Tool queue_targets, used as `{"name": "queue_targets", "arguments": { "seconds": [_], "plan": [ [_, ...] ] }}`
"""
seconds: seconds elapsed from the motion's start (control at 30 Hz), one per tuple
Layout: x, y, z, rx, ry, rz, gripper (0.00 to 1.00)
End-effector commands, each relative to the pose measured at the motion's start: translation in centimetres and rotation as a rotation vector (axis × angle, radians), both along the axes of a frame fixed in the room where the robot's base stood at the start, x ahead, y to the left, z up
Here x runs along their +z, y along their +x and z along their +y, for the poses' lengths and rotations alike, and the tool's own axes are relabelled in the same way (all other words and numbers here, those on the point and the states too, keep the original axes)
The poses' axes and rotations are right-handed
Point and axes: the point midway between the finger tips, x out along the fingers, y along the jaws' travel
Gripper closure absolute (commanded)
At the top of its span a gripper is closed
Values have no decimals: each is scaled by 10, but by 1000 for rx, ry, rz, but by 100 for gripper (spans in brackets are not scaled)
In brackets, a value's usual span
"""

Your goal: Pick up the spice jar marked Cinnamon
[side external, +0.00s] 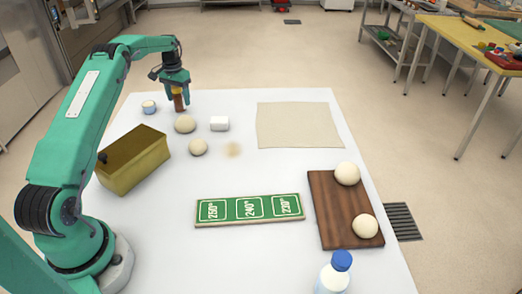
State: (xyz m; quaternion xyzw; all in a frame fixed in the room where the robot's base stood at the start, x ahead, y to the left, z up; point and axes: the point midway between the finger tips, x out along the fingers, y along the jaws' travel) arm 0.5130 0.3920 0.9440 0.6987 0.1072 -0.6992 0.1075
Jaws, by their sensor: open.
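A small jar (179,103) with a brown body stands at the far left part of the white table. My gripper (177,93) is right over it, pointing down, with its fingers open around the upper part of the jar. I cannot tell whether the fingers touch it. Any label on this jar is too small to read, so I cannot tell if it says Cinnamon. A short white and blue jar (149,107) stands just left of my gripper, and its marking is not readable either.
A yellow-brown box (133,165) stands nearer. A green temperature sign (249,209), a wooden board (330,215) with dough balls, and a blue-capped bottle (334,275) are further off. A beige cloth (299,125) lies right.

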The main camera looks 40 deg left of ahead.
Motion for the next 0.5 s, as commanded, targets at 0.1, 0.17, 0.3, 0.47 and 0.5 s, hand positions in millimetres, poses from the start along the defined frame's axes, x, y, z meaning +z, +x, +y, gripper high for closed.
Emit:
{"name": "queue_targets", "arguments": {
  "seconds": [0.1, 0.17, 0.3, 0.47, 0.5],
  "plan": [
    [-10, 0, 0, 0, 0, 0, 36],
    [-12, 0, 0, 0, 0, -1, 36],
    [-13, 0, 0, 0, 0, -1, 36],
    [-13, 0, 0, 0, 0, -1, 36],
    [-13, 0, 0, 0, 0, -1, 36]
  ]
}}
